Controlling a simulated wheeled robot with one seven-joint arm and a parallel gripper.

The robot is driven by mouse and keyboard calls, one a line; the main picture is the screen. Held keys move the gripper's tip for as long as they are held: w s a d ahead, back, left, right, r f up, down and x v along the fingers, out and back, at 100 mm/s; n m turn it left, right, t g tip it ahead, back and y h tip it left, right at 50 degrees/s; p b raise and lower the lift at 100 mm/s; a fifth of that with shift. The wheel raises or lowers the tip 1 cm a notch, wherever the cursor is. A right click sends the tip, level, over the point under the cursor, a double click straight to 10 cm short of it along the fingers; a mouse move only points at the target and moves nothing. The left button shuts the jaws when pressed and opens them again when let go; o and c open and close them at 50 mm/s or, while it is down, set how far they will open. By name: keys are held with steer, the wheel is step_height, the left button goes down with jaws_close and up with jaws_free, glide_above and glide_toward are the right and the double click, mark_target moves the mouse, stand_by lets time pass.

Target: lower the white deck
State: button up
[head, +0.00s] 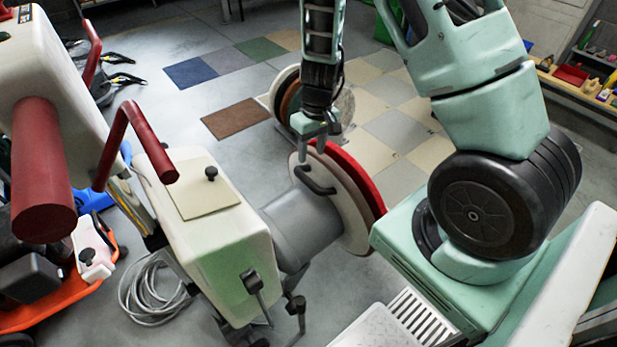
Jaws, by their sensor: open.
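The white deck (349,219) is a round disc on the end of a grey motor housing (301,229), in the middle of the head view. It stands tilted up on edge, with a red pad (358,184) on its right face. A black loop handle (314,181) sits on its upper left side. My gripper (313,156) points down from above, open and empty, with its fingertips just above the black handle. I cannot tell whether they touch the handle or the deck's upper rim.
The deck's machine has a white body (219,237) with a red handle (127,122). Another white machine with a red cylinder (42,178) stands at the left. A coiled grey cable (155,297) lies on the floor. Behind my gripper stands another disc with a brown pad (291,103). Tiled floor lies beyond.

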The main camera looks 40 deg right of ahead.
mark_target(308, 179)
steer(key=f, duration=0.3)
steer(key=f+b, duration=0.1)
steer(key=f, duration=0.2)
steer(key=a+f, duration=0.1)
steer(key=f, duration=0.2)
steer(key=shift+f, duration=0.3)
jaws_close()
